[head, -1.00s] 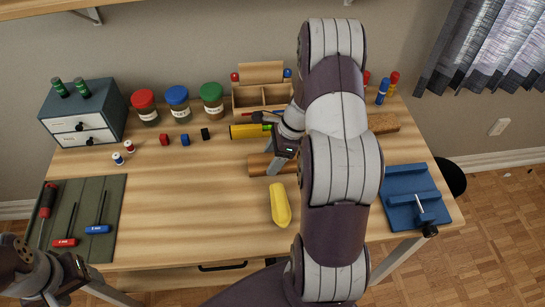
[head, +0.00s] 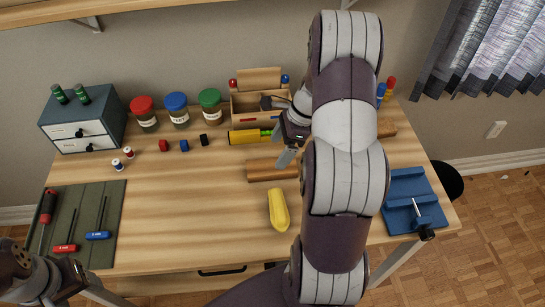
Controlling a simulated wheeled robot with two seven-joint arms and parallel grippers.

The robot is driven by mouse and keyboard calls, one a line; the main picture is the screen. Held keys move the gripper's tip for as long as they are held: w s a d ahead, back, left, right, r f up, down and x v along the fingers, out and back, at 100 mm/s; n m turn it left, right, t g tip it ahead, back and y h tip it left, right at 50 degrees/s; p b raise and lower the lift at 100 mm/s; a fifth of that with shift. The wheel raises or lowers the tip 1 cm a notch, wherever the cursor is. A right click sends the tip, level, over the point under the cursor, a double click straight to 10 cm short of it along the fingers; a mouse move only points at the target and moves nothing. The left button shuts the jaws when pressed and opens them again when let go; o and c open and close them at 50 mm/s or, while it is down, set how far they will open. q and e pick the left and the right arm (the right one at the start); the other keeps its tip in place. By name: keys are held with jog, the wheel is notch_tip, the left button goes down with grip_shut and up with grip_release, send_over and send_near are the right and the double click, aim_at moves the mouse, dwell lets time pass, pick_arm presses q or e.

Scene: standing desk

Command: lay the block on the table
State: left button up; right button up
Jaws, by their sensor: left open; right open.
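A brown wooden block (head: 268,171) lies flat on the table (head: 185,205), left of my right forearm; its right end is close to the arm and partly hidden. My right gripper (head: 281,140) is open just above and behind the block, with nothing seen between its fingers. Its lower finger is near the block's back edge in the picture; I cannot tell whether it touches. My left gripper (head: 62,284) is open and empty at the bottom left, by the table's front corner.
A yellow object (head: 278,210) lies in front of the block. A yellow-and-green tool (head: 248,136) and a wooden organizer (head: 240,105) are behind it. A blue vise-like fixture (head: 408,200) stands right; a green tool mat (head: 108,205) lies left. The centre-left tabletop is clear.

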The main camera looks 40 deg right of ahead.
jog(key=w+v, duration=0.1)
jog(key=v, duration=0.4)
jog(key=s+a+r+n+h, duration=0.1)
jog(key=s+a+n, duration=0.3)
jog(key=a+n, duration=0.5)
jog(key=s+a+r+n+h, duration=0.1)
jog(key=s+a+n+h, duration=0.2)
jog(key=a+n, duration=0.6)
jog(key=s+n, duration=0.2)
jog(key=n, duration=0.4)
jog(key=shift+s+a, duration=0.15)
jog(key=shift+a, duration=0.2)
